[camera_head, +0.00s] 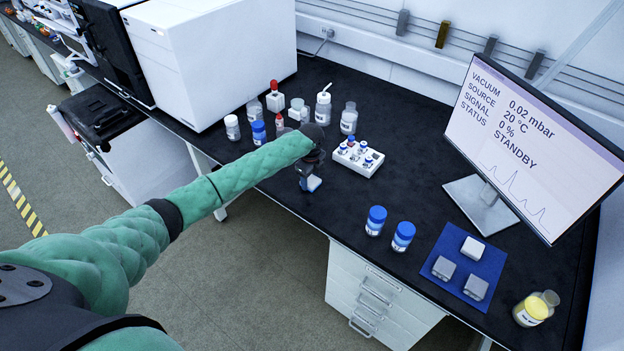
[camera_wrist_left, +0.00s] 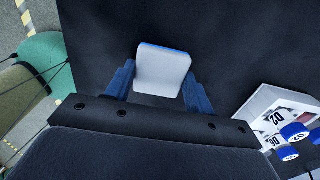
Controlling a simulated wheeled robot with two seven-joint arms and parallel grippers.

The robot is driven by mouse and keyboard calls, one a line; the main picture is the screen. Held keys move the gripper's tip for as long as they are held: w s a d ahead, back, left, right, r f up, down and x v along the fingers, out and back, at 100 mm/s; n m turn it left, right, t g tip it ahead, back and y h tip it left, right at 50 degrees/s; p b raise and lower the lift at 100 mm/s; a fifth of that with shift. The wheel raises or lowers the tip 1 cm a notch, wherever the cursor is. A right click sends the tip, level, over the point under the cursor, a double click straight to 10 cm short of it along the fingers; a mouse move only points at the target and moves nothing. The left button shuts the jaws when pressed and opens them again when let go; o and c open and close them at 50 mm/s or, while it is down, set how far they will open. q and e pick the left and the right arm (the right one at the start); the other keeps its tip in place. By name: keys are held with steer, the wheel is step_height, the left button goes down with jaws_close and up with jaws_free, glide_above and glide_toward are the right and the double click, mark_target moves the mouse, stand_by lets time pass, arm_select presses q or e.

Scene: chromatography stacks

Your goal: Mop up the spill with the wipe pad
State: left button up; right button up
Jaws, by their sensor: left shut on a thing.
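My left gripper (camera_head: 309,172) is over the front edge of the black bench, its arm coming in from the left. It is shut on the wipe pad (camera_head: 312,184), a small white block with a blue edge. In the left wrist view the pad (camera_wrist_left: 163,72) sits between the two blue fingers of the gripper (camera_wrist_left: 160,84), with dark benchtop behind it. I cannot tell whether the pad touches the bench. No spill can be made out in either view. My right gripper is not in view.
Two blue-capped jars (camera_head: 376,220), a blue mat (camera_head: 441,248) with blocks, a yellow-labelled jar (camera_head: 531,311) and a monitor (camera_head: 530,150) are to the right.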

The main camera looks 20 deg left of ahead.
mark_target(315, 183)
arm_select(q)
steer(key=shift+d, duration=0.15)
steer(key=shift+s+d+p, duration=0.35)
steer(key=shift+d+p, duration=0.15)
steer(key=shift+d, duration=0.35)
steer(key=shift+r, duration=0.15)
stand_by(0.5)
steer(key=shift+r+p, duration=2.75)
steer(key=shift+r, duration=0.6)
